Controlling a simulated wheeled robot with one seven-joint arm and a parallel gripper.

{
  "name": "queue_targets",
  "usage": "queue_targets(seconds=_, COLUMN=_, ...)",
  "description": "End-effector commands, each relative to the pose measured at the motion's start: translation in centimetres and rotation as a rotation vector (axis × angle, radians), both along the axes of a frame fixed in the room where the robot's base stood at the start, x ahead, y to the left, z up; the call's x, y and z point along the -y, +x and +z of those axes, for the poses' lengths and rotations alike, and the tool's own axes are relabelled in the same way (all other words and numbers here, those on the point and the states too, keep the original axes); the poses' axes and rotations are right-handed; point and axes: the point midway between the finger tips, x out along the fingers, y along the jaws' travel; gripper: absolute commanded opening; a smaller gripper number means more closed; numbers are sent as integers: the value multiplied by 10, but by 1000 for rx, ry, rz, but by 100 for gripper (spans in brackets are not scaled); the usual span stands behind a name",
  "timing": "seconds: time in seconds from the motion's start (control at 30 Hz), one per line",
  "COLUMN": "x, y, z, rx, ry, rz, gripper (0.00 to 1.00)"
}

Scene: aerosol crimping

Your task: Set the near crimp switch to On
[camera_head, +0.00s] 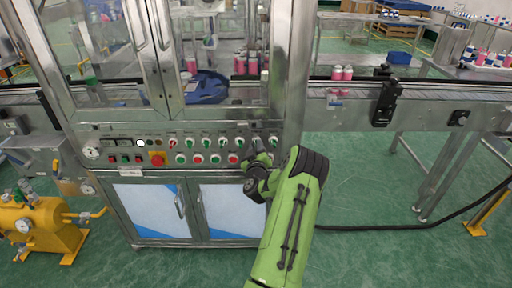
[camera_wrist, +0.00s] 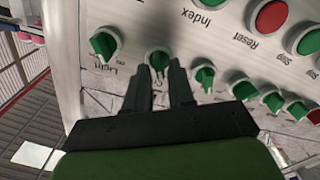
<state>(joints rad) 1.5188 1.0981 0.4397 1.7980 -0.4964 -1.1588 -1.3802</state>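A green rotary switch (camera_wrist: 158,62) sits on the steel control panel, right at my fingertips in the wrist view. Its label is mostly hidden behind my fingers, so I cannot read which switch it is. My gripper (camera_wrist: 161,68) has its two dark fingers a small gap apart, one on each side of this switch. Whether they touch it I cannot tell. In the head view my gripper (camera_head: 258,160) is at the right end of the panel's switch row. The switch's exact setting is unclear.
A green switch marked Light (camera_wrist: 103,43) is close beside my fingers in the wrist view, and another green switch (camera_wrist: 205,77) is on the other side. Red and green buttons (camera_wrist: 270,16) form another row. In the head view, a conveyor (camera_head: 430,115) extends right.

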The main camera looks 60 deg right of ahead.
Motion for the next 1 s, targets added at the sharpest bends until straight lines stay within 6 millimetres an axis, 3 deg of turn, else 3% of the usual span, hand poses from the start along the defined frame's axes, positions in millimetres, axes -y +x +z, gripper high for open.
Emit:
queue_targets(seconds=0.03, x=0, y=0, z=0, rx=0, ry=0, rz=0, gripper=15)
queue_targets(seconds=0.13, x=0, y=0, z=0, rx=0, ry=0, rz=0, gripper=0)
queue_targets(seconds=0.57, x=0, y=0, z=1, rx=30, ry=13, rz=1, gripper=0)
queue_targets(seconds=1.0, x=1, y=-1, z=2, rx=307, ry=153, rz=2, gripper=0)
